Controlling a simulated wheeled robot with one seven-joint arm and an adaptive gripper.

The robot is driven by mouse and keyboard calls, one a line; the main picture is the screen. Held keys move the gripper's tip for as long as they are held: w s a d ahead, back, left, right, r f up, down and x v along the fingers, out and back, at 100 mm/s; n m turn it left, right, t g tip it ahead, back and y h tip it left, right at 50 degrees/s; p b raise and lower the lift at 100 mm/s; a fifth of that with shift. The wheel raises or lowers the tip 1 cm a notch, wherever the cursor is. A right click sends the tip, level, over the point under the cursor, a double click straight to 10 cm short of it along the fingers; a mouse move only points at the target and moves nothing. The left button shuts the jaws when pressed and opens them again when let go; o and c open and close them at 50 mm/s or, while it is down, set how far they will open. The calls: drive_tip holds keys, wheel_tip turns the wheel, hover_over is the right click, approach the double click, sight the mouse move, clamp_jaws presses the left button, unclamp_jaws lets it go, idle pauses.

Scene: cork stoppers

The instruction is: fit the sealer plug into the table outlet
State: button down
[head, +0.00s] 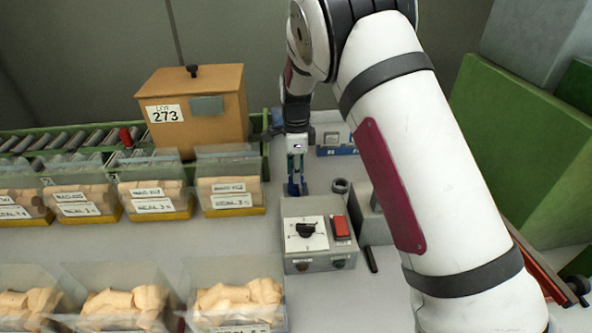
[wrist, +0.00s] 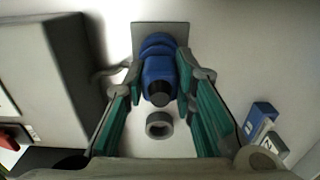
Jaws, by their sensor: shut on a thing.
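My gripper (head: 296,186) points down at the table behind the grey sealer box (head: 305,262). In the wrist view my gripper (wrist: 160,76) has its two teal-padded fingers shut on the blue plug (wrist: 157,72), which has a dark round end. A grey plate (wrist: 143,30) with a rounded blue part (wrist: 157,42) lies just beyond the plug; it looks like the table outlet. I cannot tell whether the plug touches it. In the head view the outlet is not clearly visible behind my gripper and the box.
A dark ring (head: 340,186) stands right of my gripper; it also shows below the plug in the wrist view (wrist: 159,125). The sealer box has a black dial (head: 306,230) and red switch (head: 341,227). Bins of corks (head: 232,204) and a brown box (head: 215,125) stand left.

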drive_tip(key=shift+f+b, duration=0.35)
drive_tip(key=shift+f, duration=0.5)
idle(0.7)
drive_tip(key=c, duration=1.2)
unclamp_jaws()
drive_tip(key=shift+c, duration=0.2)
wheel_tip(320, 180, up, 12)
drive_tip(key=s+d+r+n+t+p, duration=0.1)
drive_tip(key=s+d+r+n, duration=0.2)
drive_tip(key=s+r, duration=0.3)
drive_tip(key=s+d+r+n+y+p, duration=0.1)
drive_tip(key=s+d+r+n, duration=0.15)
drive_tip(key=s+r, duration=0.25)
drive_tip(key=s+d+r+n+t+p, duration=0.1)
drive_tip(key=s+d+r+n, duration=0.15)
drive_tip(key=s+r, duration=0.35)
drive_tip(key=s+d+n+p, duration=0.1)
drive_tip(key=s+n, duration=0.2)
drive_tip(key=s, duration=0.5)
drive_tip(key=s+d+r+n+t+p, duration=0.1)
drive_tip(key=s+d+n, duration=0.1)
drive_tip(key=s, duration=0.6)
drive_tip(key=s+d+n+t+h+p, duration=0.1)
drive_tip(key=s+d+n, duration=0.1)
drive_tip(key=s+n, duration=0.3)
drive_tip(key=s, duration=0.3)
drive_tip(key=shift+s+d+r, duration=0.2)
drive_tip(key=shift+s+d, duration=0.05)
